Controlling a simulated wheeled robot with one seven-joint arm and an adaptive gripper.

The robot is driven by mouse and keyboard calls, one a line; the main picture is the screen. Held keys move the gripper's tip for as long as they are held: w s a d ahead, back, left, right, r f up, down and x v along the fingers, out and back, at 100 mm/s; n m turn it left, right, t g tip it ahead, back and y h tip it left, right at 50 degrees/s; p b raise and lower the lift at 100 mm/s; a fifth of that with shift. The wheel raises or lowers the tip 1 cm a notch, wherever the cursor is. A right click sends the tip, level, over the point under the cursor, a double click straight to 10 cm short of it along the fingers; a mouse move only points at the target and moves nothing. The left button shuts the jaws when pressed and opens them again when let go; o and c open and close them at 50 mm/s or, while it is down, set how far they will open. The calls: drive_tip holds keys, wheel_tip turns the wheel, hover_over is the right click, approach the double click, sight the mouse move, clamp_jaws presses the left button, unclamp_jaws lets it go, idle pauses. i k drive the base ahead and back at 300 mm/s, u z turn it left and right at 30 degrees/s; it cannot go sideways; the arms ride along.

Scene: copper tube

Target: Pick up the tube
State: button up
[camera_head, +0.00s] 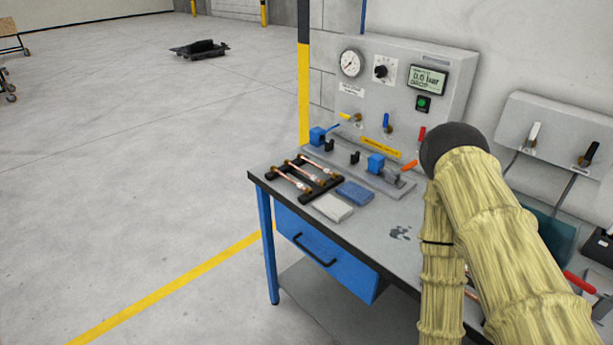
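Copper tubes with metal end fittings lie side by side on a black rack (328,189) at the left end of the workbench. I make out three: a front tube (291,179), a middle tube (306,173) and a rear tube (320,163). I cannot tell which one the task means. My arm, in a yellowish sleeve with a dark rounded joint, fills the right side of the view and hides part of the bench. My gripper is not in view.
The grey workbench (372,230) has a blue drawer (325,255). A white pad (333,207) and a blue pad (355,193) lie right of the rack. Blue clamps (376,163) and a gauge panel (400,85) stand behind. Open floor (150,180) lies left.

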sight(290, 180)
drive_tip(key=z, duration=3.85)
drive_tip(key=k, duration=1.75)
drive_tip(key=u, duration=1.7)
